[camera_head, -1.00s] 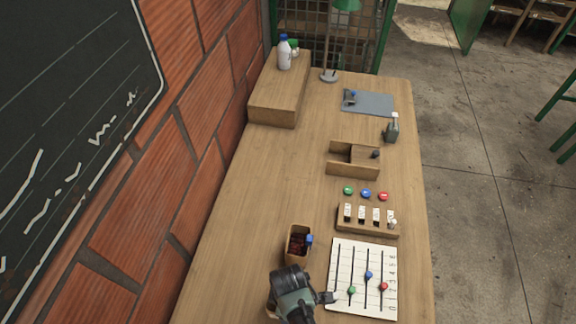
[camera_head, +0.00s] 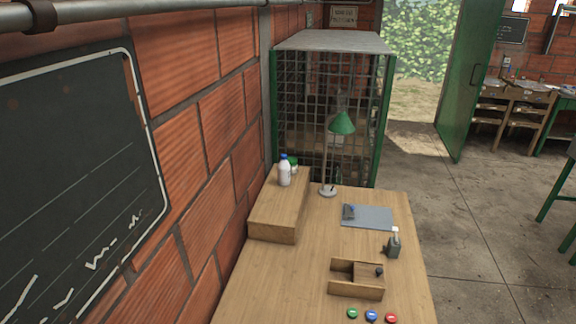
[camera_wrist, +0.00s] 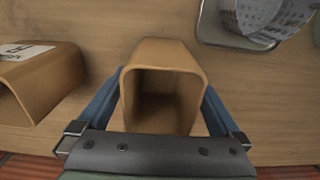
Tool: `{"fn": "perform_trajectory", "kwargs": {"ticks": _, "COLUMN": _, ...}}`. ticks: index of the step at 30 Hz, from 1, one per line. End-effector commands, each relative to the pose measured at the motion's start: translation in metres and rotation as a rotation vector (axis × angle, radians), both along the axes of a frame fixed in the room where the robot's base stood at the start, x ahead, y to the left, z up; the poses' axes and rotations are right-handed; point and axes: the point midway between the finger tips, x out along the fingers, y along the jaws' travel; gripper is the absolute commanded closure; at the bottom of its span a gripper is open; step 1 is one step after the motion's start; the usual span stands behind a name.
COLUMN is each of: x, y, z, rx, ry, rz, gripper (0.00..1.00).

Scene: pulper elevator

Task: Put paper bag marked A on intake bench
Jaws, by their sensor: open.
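In the wrist view, my gripper (camera_wrist: 160,92) is open, with one finger on each side of a brown, open-topped paper bag (camera_wrist: 160,62). The inside of this bag is dark and I see no marking on it. A second brown paper bag (camera_wrist: 62,75) lies to the left, outside the fingers; it carries a white label with a large letter that is rotated and hard to read. The intake bench cannot be told for sure; a wooden bench (camera_head: 275,280) runs along the brick wall in the head view. My gripper and the bags are out of the head view.
A perforated metal container (camera_wrist: 262,18) is close at the upper right of the wrist view. On the bench are a wooden block (camera_head: 278,222) bearing a white bottle (camera_head: 284,173), a green lamp (camera_head: 342,123), a small wooden tray (camera_head: 355,290) and coloured buttons. A mesh cage (camera_head: 325,90) stands behind.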

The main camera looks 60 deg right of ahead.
Motion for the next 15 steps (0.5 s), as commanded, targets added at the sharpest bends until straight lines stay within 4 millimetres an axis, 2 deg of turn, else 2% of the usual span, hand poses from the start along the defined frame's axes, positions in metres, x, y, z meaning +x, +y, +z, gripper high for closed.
{"fn": "perform_trajectory", "kwargs": {"ticks": 15, "x": 0.000, "y": 0.000, "z": 0.090, "rx": -0.002, "ry": -0.003, "rz": 0.000, "gripper": 0.00}}
